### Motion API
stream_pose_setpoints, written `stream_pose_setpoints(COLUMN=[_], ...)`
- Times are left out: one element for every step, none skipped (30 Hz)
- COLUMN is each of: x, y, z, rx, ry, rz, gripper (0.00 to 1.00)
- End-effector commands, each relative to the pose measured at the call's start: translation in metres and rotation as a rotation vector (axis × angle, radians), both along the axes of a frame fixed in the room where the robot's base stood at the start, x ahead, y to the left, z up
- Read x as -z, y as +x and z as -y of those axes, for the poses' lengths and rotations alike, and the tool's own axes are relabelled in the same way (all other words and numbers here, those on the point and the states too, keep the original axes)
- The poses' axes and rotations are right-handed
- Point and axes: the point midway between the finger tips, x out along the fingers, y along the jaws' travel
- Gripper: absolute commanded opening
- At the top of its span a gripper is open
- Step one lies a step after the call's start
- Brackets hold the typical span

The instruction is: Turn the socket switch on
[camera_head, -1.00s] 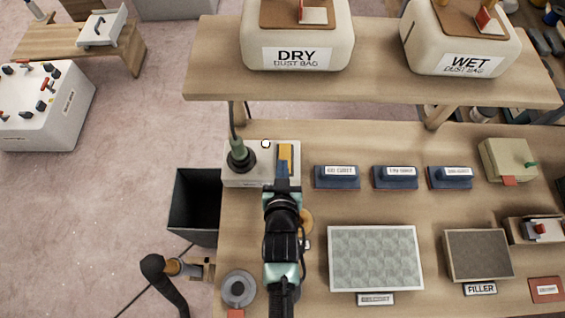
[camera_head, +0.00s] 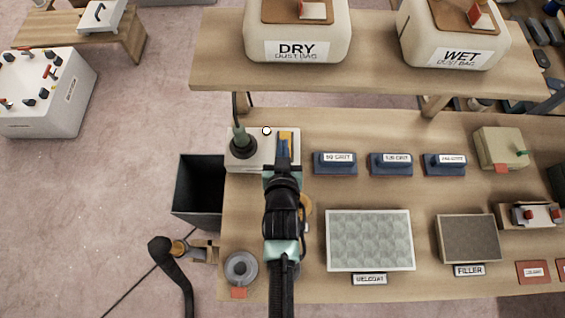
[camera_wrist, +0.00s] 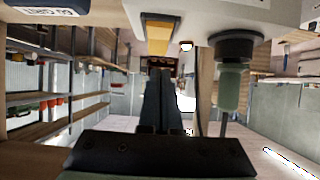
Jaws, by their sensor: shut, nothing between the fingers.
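The white socket box (camera_head: 255,158) stands at the back left of the bench, with a green-and-black plug (camera_head: 240,143) in its left part. A yellow-orange switch (camera_head: 286,137) is on its right part. A small white round indicator (camera_head: 267,131) sits between them. My gripper (camera_head: 283,160) is shut and empty, its tips close to the switch and partly covering it. In the wrist view the shut fingers (camera_wrist: 161,78) point toward the switch (camera_wrist: 160,29), with the plug (camera_wrist: 231,80) to the right. I cannot tell whether the tips touch the switch, or its position.
Blue sanding blocks (camera_head: 335,163) stand right of the socket. A patterned panel (camera_head: 370,240) lies in front of them. A shelf (camera_head: 370,82) with dust-bag bins overhangs the back. A black bin (camera_head: 198,190) stands left of the bench.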

Motion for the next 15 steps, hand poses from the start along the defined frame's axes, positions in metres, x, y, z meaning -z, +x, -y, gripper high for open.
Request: stream_pose_setpoints(x=[-0.017, -0.023, -0.028, -0.018, -0.018, -0.019, -0.021, -0.021, -0.023, -0.024, -0.026, -0.027, -0.028, -0.030, -0.031], y=[0.004, 0.006, 0.007, -0.003, -0.009, -0.017, -0.022, -0.028, -0.035, -0.040, -0.045, -0.052, -0.057, -0.061, -0.066], z=[0.000, 0.000, 0.000, 0.000, 0.000, 0.000, 0.000, 0.000, 0.000, 0.000, 0.000, 0.000, 0.000, 0.000, 0.000], rx=[0.000, 0.000, 0.000, 0.000, 0.000, 0.000, 0.000, 0.000, 0.000, 0.000, 0.000, 0.000, 0.000, 0.000, 0.000], ry=[0.000, 0.000, 0.000, 0.000, 0.000, 0.000, 0.000, 0.000, 0.000, 0.000, 0.000, 0.000, 0.000, 0.000, 0.000], rz=[0.001, 0.001, 0.001, -0.005, -0.004, -0.004, -0.004, -0.005, -0.004, -0.004, -0.004, -0.003, -0.003, -0.003, -0.002], gripper=[0.00, 0.00, 0.00, 0.00, 0.00, 0.00, 0.00, 0.00, 0.00, 0.00, 0.00, 0.00, 0.00, 0.00, 0.00])
